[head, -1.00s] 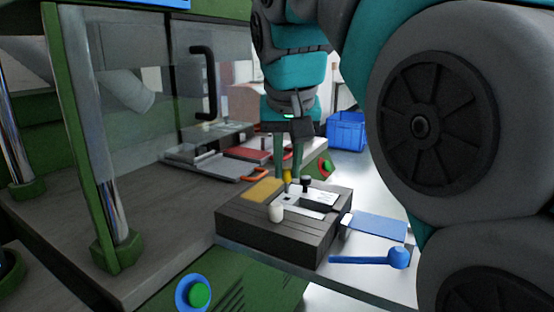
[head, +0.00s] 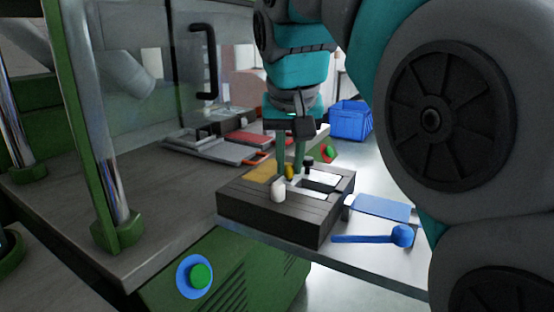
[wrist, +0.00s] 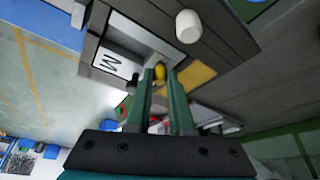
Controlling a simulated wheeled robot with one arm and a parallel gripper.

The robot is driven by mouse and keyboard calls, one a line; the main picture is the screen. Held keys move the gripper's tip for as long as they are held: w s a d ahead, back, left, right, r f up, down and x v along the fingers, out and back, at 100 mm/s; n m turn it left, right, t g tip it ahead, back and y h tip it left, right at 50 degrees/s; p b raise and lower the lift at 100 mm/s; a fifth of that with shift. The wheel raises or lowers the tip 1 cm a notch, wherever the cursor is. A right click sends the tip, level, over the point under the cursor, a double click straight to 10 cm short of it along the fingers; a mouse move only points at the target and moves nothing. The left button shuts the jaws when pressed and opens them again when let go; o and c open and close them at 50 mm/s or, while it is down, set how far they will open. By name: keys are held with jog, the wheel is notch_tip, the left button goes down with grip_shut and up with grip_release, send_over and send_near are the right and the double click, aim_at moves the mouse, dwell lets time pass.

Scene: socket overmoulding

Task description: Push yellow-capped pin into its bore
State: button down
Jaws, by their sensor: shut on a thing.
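The dark mould block (head: 262,222) sits on the bench corner. The yellow-capped pin (head: 289,170) stands over the block's top, between the green fingers of my gripper (head: 290,168). In the wrist view the yellow cap (wrist: 160,72) shows between the fingertips of my gripper (wrist: 160,78), which is shut on it. The pin's lower end and its bore are hidden, so its depth cannot be told. A white-capped pin (head: 278,191) stands at the block's near side, and a black-capped pin (head: 309,163) at its far right.
An orange-yellow plate (head: 262,172) lies on the block's top, left of my fingers. A blue lever with a ball end (head: 402,236) and a blue plate (head: 382,207) are right of the block. Grey and red trays (head: 215,150) lie behind. A glass guard stands left.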

jog(key=c, duration=0.7)
grip_release()
jog(key=p+v, duration=0.1)
jog(key=v, duration=0.6)
jog(key=shift+s+r+p, duration=0.15)
jog(key=shift+r+p, duration=0.15)
jog(key=shift+r, duration=0.1)
jog(key=shift+s, duration=0.1)
